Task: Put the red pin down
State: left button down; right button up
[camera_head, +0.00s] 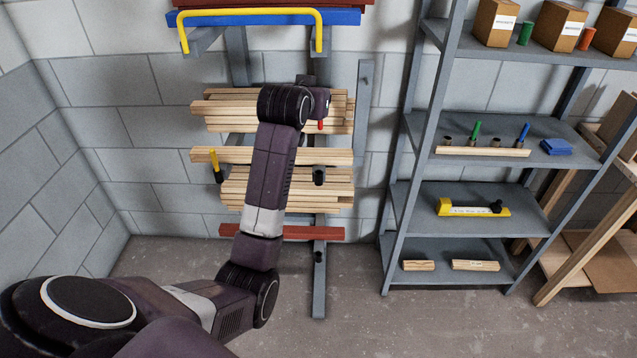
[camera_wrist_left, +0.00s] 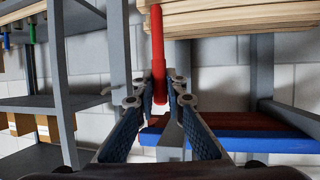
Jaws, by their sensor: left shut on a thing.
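The red pin (camera_wrist_left: 157,50) stands between the fingertips of my left gripper (camera_wrist_left: 158,86) in the left wrist view, and the gripper is shut on it. In the head view only a short piece of the red pin (camera_head: 320,125) shows, just below my wrist and in front of the battens of the wall rack. My left gripper's fingers are mostly hidden there behind my arm. A wooden pin block (camera_head: 483,152) lies on the shelf at the right, with a green pin (camera_head: 476,130) and a blue pin (camera_head: 523,132) above it. My right gripper is not in view.
The wall rack holds stacked pale battens (camera_head: 225,107), a blue batten (camera_head: 345,17) on top and a red batten (camera_head: 332,233) low down. A yellow pin (camera_head: 214,160) stands at the rack's left. A grey shelf unit (camera_head: 400,210) stands right of the rack.

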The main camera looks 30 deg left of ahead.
pick_arm(q)
jog(key=shift+w+a+r, duration=0.2)
jog(key=shift+r, duration=0.3)
jog(key=shift+f+n+y, duration=0.1)
jog(key=shift+n+y, duration=0.2)
notch_tip(320, 180, down, 20)
jog(key=p, duration=0.2)
jog(key=shift+a+r+p, duration=0.15)
jog(key=shift+r+p, duration=0.1)
jog(key=shift+p, duration=0.1)
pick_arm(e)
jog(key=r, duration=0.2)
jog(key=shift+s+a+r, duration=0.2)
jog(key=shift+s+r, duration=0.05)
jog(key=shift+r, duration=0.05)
pick_arm(q)
jog(key=c, duration=2)
grip_release()
jog(key=shift+f, duration=0.1)
jog(key=shift+s, duration=0.1)
